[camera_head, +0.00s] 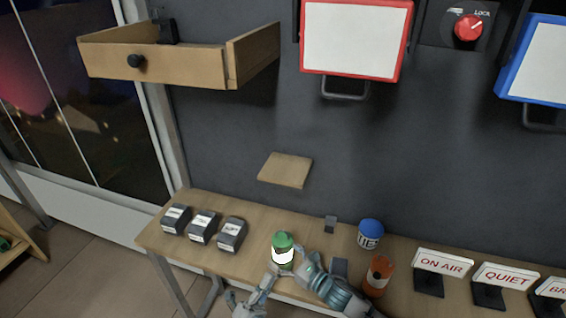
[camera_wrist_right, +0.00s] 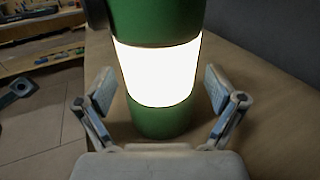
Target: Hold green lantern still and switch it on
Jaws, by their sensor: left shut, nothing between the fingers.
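The green lantern (camera_head: 282,246) stands upright on the wooden bench, with a green top and a white band. In the right wrist view the lantern (camera_wrist_right: 157,72) fills the middle and its band glows bright white. My right gripper (camera_wrist_right: 160,92) is open, with one finger on each side of the lantern and small gaps showing. In the head view my right gripper (camera_head: 303,262) reaches in from the right of the lantern. My left gripper (camera_head: 271,272) is shut and empty at the lantern's lower front left. Whether it touches the lantern I cannot tell.
An orange canister (camera_head: 378,276) and a blue-topped jar (camera_head: 370,234) stand to the right. An "ON AIR" sign (camera_head: 441,264) and a "QUIET" sign (camera_head: 506,277) are beyond. Several dark labelled boxes (camera_head: 203,226) sit left. An open drawer (camera_head: 160,62) hangs above.

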